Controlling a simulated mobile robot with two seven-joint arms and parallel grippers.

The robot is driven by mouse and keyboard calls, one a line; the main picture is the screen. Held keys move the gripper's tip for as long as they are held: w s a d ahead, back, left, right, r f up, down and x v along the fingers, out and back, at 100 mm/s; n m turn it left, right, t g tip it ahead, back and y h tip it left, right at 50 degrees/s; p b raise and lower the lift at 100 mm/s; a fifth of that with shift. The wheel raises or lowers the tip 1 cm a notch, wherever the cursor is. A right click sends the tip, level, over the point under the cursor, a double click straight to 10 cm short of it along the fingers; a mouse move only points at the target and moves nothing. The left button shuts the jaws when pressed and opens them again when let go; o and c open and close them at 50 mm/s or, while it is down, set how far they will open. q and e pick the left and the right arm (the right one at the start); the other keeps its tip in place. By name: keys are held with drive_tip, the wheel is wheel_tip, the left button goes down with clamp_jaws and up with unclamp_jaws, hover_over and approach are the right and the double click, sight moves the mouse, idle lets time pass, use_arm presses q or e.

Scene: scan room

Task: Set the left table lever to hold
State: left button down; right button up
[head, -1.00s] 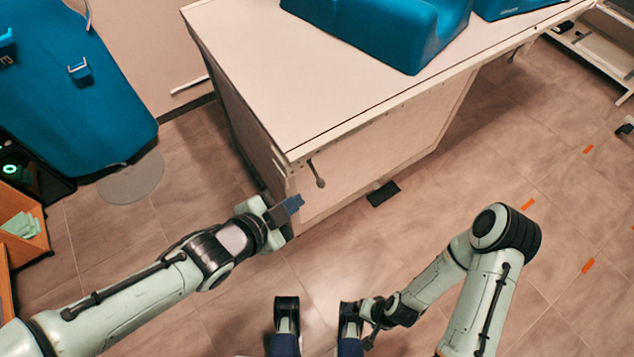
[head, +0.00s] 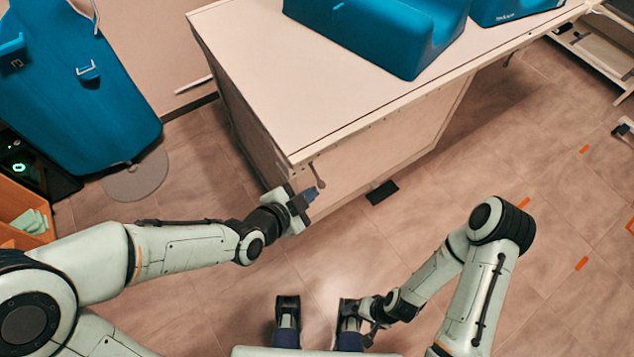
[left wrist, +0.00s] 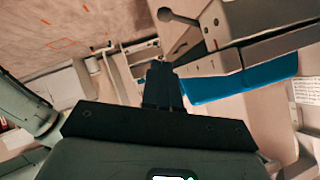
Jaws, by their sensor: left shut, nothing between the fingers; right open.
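The left table lever (head: 317,172) is a small grey rod with a round knob, hanging at the table's near corner. In the left wrist view the lever (left wrist: 182,20) stands out from the table edge, its knob toward the left. My left gripper (head: 312,194) is shut with nothing in it, just below the lever's knob in the head view. In the left wrist view the shut dark fingers (left wrist: 161,75) point toward the table, with a gap in the picture to the lever. No hold marking is readable.
The white table (head: 255,60) carries blue padded supports (head: 390,35). Another lever (head: 512,56) hangs at its far right end. A dark pad (head: 382,192) lies on the floor by the table. A blue padded board (head: 75,90) stands at left. The floor at right is mostly clear.

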use_arm(q)
drive_tip(key=w+d+f+b, duration=0.1)
drive_tip(key=w+f, duration=0.4)
drive_tip(key=f, duration=0.1)
drive_tip(key=shift+d, duration=0.4)
drive_tip(key=shift+w+f, duration=0.1)
